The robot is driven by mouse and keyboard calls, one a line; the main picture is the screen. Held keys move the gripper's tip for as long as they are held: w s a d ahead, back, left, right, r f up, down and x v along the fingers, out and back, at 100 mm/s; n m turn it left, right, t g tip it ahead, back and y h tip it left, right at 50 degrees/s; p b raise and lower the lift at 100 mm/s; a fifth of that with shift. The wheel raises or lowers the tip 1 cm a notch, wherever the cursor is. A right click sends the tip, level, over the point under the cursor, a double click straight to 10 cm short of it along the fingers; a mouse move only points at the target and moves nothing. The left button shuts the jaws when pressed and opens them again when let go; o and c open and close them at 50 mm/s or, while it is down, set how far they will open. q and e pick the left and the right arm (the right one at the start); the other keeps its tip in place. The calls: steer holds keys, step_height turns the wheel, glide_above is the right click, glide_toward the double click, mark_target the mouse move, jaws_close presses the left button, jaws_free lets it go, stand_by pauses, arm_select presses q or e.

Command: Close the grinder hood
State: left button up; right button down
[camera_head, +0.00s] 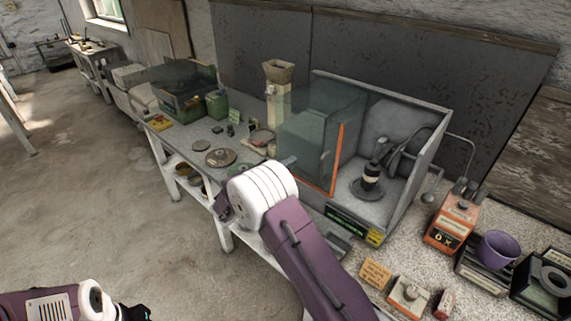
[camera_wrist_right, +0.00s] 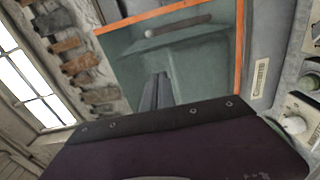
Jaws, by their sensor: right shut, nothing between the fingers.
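The grinder hood (camera_head: 440,130) is a pale grey box on the bench, with the grinder (camera_head: 372,172) standing inside. Its translucent teal panel (camera_head: 310,135), edged in orange, covers the left part of the front; the right part is open and the grinder shows. The panel also fills the middle of the right wrist view (camera_wrist_right: 205,55), with a bar handle across it. My right gripper (camera_head: 289,161) is at the panel's lower left, mostly hidden by my white wrist. In the wrist view its fingers (camera_wrist_right: 161,76) are together and empty, before the panel. My left gripper (camera_head: 136,312) is low at the left, its jaws unclear.
Right of the hood are an orange control box (camera_head: 452,222), a purple cup (camera_head: 497,248) and small boxes. Left are discs (camera_head: 221,157), a green canister (camera_head: 217,104) and a beige funnel-topped stand (camera_head: 277,85). Open floor lies left of the bench.

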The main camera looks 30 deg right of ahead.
arm_select(q)
step_height(320, 180, up, 4)
steer(key=p, duration=0.3)
steer(key=shift+s+d+f, duration=0.1)
arm_select(e)
steer(key=s+d, duration=0.1)
steer(key=d, duration=0.6)
steer(key=shift+s, duration=0.2)
steer(key=shift+d, duration=0.15)
steer(key=shift+f, duration=0.1)
